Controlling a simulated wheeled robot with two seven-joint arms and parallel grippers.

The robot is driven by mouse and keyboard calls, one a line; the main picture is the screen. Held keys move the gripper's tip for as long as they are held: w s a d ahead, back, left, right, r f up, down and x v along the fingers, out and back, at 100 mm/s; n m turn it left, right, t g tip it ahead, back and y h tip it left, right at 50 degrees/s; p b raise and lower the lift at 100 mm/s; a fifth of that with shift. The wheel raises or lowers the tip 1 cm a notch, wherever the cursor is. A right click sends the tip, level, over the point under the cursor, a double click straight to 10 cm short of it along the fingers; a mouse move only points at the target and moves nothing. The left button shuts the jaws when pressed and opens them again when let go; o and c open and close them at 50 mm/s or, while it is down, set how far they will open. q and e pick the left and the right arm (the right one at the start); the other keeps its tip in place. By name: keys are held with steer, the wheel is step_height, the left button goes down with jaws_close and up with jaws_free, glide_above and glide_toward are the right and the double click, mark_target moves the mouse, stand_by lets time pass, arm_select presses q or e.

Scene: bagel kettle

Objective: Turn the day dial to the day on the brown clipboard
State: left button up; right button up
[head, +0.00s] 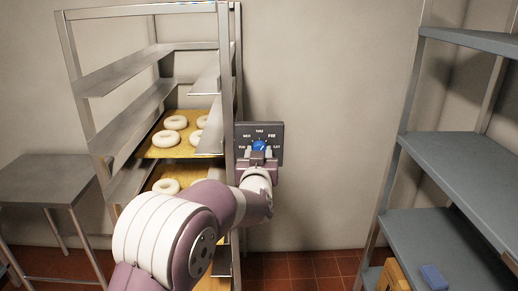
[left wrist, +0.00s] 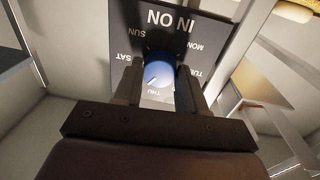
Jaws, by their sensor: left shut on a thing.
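The day dial is a blue knob (head: 259,146) on a dark wall panel (head: 243,130) with day labels around it; THU is at the top in the head view. My left gripper (head: 259,156) reaches the panel from below, its fingers closed on both sides of the knob. In the left wrist view the knob (left wrist: 158,74) sits between the fingertips (left wrist: 158,83), and the panel (left wrist: 90,70) appears upside down. A small pale mark on the knob points to the lower left there, beside THU on the side hidden by a finger. No brown clipboard is visible. My right gripper is out of view.
A metal rack (head: 231,60) with trays of bagels (head: 175,122) stands just left of the panel. A steel table (head: 45,178) is at the far left. Grey shelves (head: 450,160) on the right hold a blue block (head: 433,277) near a wooden item (head: 392,277). Wall right of the panel is bare.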

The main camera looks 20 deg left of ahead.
arm_select(q)
steer(key=shift+m+p, duration=0.65)
steer(key=shift+m, duration=0.45)
steer(key=o, duration=1.1)
steer(key=shift+c, duration=0.2)
steer(key=b+v, duration=0.1)
steer(key=v, duration=1.1)
steer(key=shift+s+b, duration=0.35)
steer(key=shift+b, duration=0.05)
